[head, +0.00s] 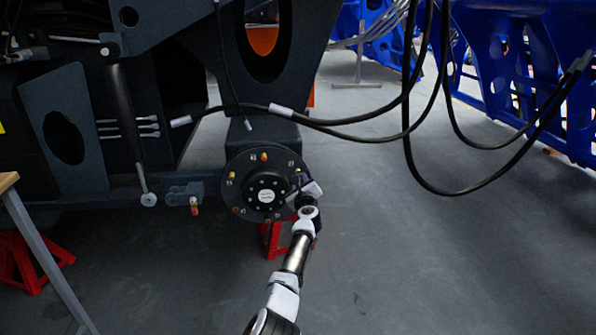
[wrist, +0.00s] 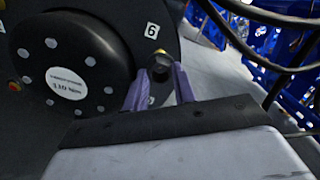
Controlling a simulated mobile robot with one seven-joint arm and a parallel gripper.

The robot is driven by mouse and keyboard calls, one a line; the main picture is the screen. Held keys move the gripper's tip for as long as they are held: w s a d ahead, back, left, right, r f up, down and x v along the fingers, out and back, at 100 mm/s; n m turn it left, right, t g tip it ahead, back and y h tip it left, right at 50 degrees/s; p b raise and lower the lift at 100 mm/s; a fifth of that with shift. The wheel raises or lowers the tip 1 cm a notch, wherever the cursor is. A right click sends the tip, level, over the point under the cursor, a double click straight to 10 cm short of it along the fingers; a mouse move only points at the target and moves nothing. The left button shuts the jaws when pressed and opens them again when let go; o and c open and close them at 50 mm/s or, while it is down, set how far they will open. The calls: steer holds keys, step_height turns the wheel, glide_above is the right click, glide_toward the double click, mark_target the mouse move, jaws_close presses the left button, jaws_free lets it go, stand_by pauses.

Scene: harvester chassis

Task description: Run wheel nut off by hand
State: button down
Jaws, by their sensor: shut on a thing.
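The black wheel hub (head: 265,183) faces me in the head view, with several coloured nuts or studs around its flange. My gripper (head: 301,184) is at the right side of the flange. In the wrist view the two purple fingers of my gripper (wrist: 160,82) are shut on a dark wheel nut (wrist: 160,71) with a yellowish top edge, just below the label 6 (wrist: 152,30). The round hub cap (wrist: 68,62), with a white disc marked 330 Nm, lies left of the fingers. The nut's thread is hidden.
Black hoses (head: 405,125) hang to the right above my arm. A red stand (head: 270,238) is below the hub. A table (head: 45,255) and another red stand (head: 30,262) are at the left. The grey floor at right is clear.

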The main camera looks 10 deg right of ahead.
steer(key=shift+s+p, duration=0.3)
steer(key=shift+p, duration=0.05)
steer(key=s+p, duration=0.5)
stand_by(0.3)
steer(key=shift+a, duration=0.1)
